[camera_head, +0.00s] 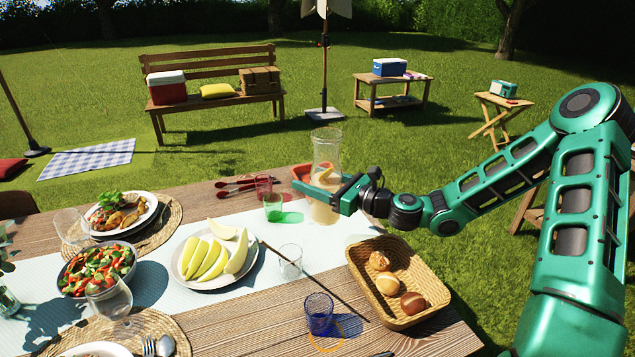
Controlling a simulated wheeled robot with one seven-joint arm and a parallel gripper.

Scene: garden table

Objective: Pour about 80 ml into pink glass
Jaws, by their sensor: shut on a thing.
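My gripper (335,192) is shut on a clear glass carafe (326,150) at the table's far right side. The carafe looks close to upright and holds a pale yellowish liquid, seen around and below the fingers. Its base seems near the table top; I cannot tell whether it touches. The pink glass (263,184) stands to the left of the carafe, near the table's far edge. It is small in view and partly hidden by the green glass (273,208) in front of it. I cannot make out any liquid in the pink glass.
A clear glass (290,261) and a blue glass (319,313) stand nearer. A bread basket (431,305) is at the right, a melon plate (188,276) left of centre. Red utensils (240,184) lie left of the pink glass. An orange-red dish (301,171) is behind the carafe.

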